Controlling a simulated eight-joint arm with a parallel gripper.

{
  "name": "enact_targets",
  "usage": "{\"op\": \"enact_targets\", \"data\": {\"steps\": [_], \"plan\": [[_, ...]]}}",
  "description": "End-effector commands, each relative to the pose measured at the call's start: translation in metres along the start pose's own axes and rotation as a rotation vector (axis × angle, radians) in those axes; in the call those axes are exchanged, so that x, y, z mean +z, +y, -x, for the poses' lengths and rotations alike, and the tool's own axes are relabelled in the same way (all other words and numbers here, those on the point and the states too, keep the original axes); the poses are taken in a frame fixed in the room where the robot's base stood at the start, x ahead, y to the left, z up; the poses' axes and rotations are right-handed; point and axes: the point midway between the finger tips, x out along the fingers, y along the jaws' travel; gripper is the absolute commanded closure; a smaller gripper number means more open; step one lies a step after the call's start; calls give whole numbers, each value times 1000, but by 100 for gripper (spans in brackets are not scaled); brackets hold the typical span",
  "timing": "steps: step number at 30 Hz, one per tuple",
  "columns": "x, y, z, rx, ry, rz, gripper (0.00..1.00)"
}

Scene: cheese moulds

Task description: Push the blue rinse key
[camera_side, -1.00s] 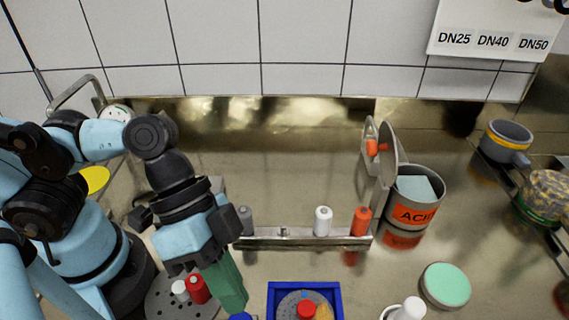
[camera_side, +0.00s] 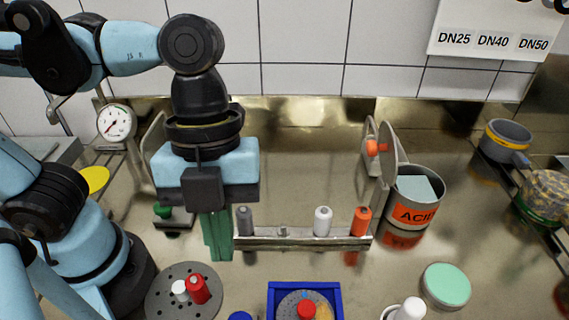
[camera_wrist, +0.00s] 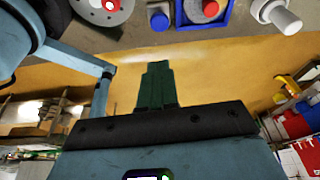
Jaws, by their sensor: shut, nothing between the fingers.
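My gripper (camera_side: 217,245) has green fingers, closed together with nothing between them, and points down left of the centre in the side view. Its fingers also show in the wrist view (camera_wrist: 157,75). A green key (camera_side: 163,211) on a small dark base stands just left of the fingers and farther back; the gripper may hide the base's right part. I cannot make out a blue key there. A small round blue piece (camera_side: 240,316) is cut off at the side view's bottom edge and shows in the wrist view (camera_wrist: 158,18); I cannot tell whether it is the rinse key.
A low metal rack (camera_side: 290,241) with grey, white and orange pieces stands right of the fingers. A perforated disc (camera_side: 160,297) bears red and white pieces. A blue tray (camera_side: 273,291) stands in front. The ACID can (camera_side: 417,214) is at the right.

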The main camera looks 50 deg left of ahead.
Motion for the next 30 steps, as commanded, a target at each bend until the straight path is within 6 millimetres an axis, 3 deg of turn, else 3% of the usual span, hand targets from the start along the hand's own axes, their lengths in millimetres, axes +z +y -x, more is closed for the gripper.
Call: {"op": "enact_targets", "data": {"steps": [17,30], "plan": [[0,0,2,17,-12,-69,100],[1,1,-48,17,-12,-70,100]]}}
